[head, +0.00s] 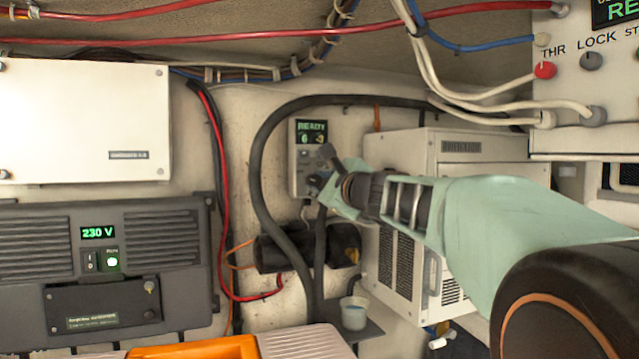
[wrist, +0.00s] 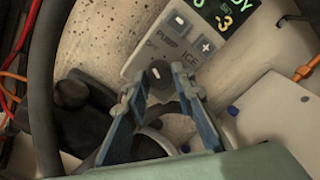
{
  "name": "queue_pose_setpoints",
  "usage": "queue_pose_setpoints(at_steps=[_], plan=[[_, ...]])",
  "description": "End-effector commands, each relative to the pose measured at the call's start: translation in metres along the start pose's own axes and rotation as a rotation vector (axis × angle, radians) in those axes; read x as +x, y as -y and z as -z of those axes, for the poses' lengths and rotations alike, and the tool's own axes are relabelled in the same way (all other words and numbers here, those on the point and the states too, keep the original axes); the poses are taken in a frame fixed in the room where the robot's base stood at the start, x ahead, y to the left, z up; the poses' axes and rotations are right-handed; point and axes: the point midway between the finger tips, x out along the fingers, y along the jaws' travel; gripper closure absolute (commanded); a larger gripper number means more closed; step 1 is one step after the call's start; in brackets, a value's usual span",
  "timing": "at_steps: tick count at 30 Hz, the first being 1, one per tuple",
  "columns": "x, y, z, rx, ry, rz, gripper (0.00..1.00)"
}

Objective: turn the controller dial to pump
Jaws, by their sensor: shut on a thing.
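The controller (head: 301,172) is a small light-grey box on the back wall with a lit green screen reading READY. In the wrist view the controller (wrist: 150,62) appears tilted, with labels OFF, PUMP and ICE above its dial (wrist: 159,73). The dial is dark with a pale mark; I cannot tell surely which label it points to. My gripper (wrist: 160,90) has its two blue fingers on either side of the dial, shut on it. In the head view my gripper (head: 327,172) reaches the controller's lower part and hides the dial.
A thick black hose (head: 262,150) loops left of the controller. A white vented unit (head: 402,255) stands close to its right. A black cylinder (head: 283,252) and a small cup (head: 354,313) are below. Minus and plus buttons (wrist: 206,45) sit near the screen.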

Motion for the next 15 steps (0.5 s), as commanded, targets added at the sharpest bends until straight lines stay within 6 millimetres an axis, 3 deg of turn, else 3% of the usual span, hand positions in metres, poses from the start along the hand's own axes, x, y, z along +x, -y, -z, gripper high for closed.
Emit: queue_pose_setpoints(at_steps=[15], plan=[[-0.0003, 0.0009, 0.0004, 0.354, -0.001, 0.001, 1.00]])
